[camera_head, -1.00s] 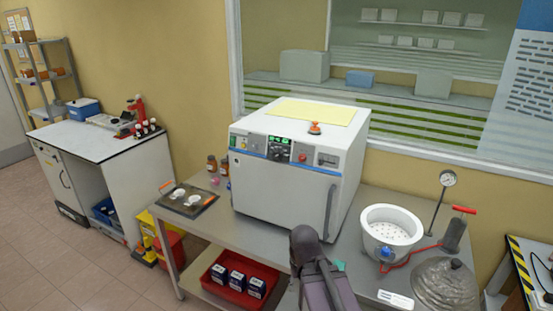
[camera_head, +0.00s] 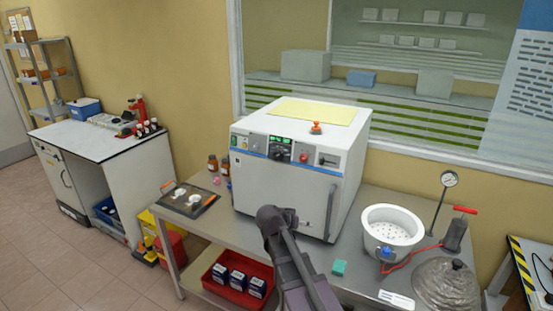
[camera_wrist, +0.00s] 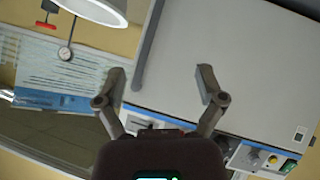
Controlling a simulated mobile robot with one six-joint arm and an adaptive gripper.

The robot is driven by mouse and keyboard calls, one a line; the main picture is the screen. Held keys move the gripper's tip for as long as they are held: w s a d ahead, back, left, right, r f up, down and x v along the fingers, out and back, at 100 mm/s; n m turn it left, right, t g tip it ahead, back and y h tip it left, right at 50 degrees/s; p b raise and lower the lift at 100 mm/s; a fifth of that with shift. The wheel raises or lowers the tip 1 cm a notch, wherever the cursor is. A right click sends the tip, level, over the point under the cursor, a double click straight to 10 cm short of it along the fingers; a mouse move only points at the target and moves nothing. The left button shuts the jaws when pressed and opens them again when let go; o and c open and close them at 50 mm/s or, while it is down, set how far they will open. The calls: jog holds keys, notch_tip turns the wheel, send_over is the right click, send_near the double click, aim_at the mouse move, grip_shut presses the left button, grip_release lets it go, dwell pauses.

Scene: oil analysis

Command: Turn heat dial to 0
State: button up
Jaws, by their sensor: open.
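The white oven (camera_head: 280,190) stands on the steel table with its door shut. Its front panel carries a green-lit display (camera_head: 279,140), a black dial (camera_head: 279,155) under it and a red button (camera_head: 304,158). I cannot read the dial's setting. In the wrist view the oven door (camera_wrist: 240,60) appears turned, with the control panel (camera_wrist: 262,158) at lower right, partly hidden by my gripper. My gripper (camera_wrist: 160,80) is open and empty in front of the door, its fingers apart from the panel knobs. In the head view my arm's dark end covers the gripper.
The oven's vertical door handle (camera_head: 330,212) sticks out at right. A white pot (camera_head: 393,230) and a gauge (camera_head: 449,179) stand right of it. A dark tray (camera_head: 188,203) is at left; a red bin (camera_head: 238,291) sits below.

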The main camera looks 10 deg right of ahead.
jog(key=w+a+r+t+h, duration=0.2)
jog(key=w+a+r+t, duration=0.2)
jog(key=w+r, duration=0.3)
jog(key=t, duration=0.5)
send_near(277, 157)
jog(key=v, duration=0.4)
jog(key=shift+s+r+y, duration=0.1)
jog(key=shift+r+y, duration=0.05)
jog(key=shift+y, duration=0.15)
jog(key=shift+d, duration=0.1)
jog(key=x, duration=1.3)
jog(key=shift+w+d, duration=0.2)
jog(key=shift+w, duration=0.15)
